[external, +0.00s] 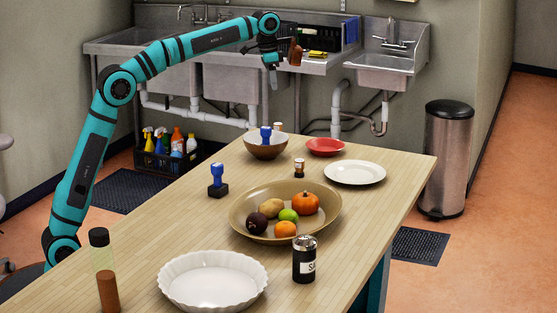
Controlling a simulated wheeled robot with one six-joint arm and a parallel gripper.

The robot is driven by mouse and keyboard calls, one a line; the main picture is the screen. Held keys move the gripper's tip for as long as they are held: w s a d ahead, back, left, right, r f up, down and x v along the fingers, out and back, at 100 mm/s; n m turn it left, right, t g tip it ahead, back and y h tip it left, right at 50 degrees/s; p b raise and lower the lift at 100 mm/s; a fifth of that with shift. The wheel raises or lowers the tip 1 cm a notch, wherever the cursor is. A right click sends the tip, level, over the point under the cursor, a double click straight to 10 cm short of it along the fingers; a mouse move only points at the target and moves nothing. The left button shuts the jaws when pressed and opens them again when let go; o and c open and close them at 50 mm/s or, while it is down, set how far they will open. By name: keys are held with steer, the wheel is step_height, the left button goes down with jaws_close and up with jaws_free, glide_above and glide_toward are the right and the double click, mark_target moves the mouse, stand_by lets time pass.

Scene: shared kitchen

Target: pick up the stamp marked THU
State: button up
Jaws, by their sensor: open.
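A stamp with a blue handle and dark base (217,180) stands upright on the wooden table, left of the fruit dish. No THU mark is readable on either stamp. My gripper (272,68) is open, raised high above the far end of the table, in front of the sink. It is well above both stamps and touches neither.
A wide dish of fruit (249,229) fills the table's middle. Around it are a white plate (355,173), red plate (325,147), small bottle (299,168), dark can (304,260), fluted white dish (212,282) and pepper mill (108,291). The table's left side is mostly clear.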

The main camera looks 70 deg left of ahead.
glide_above(278, 124)
steer(key=f, duration=1.1)
steer(key=shift+s+a, duration=0.2)
steer(key=shift+a, duration=0.15)
steer(key=shift+w+d+f, duration=0.1)
steer(key=shift+w+f, duration=0.05)
steer(key=shift+f, duration=1.2)
steer(key=shift+w+d+f, duration=0.1)
steer(key=shift+f, duration=1.25)
steer(key=c, duration=1.1)
steer(key=shift+r, duration=0.15)
